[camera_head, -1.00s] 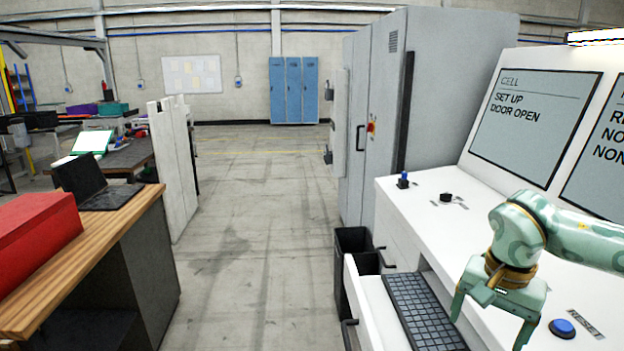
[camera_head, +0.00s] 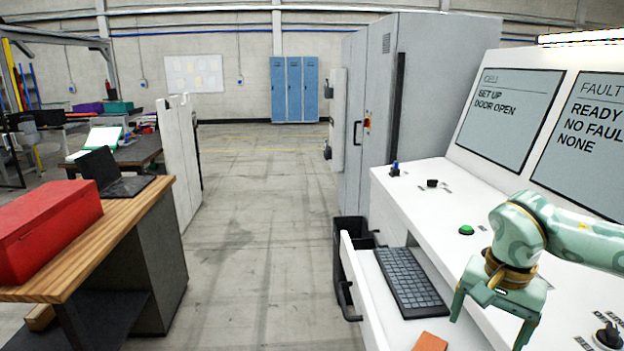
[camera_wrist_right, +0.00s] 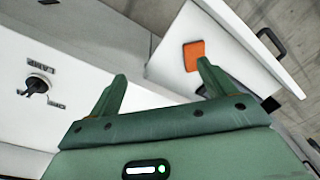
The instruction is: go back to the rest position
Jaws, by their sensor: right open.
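My right gripper (camera_head: 488,330) is at the lower right of the head view, in front of the white control console (camera_head: 408,190). It is open with nothing between its fingers. In the right wrist view the two green fingers (camera_wrist_right: 162,72) stand apart, with the white console surface and part of the open drawer beyond them. My left gripper is not in view.
The console's open drawer (camera_head: 360,270) holds a keyboard (camera_head: 410,279) and an orange item (camera_head: 430,342). Dark bins (camera_head: 350,230) stand beside it. A wooden bench (camera_head: 135,212) with a red box (camera_head: 45,228) is at left. The floor between (camera_head: 255,240) is clear.

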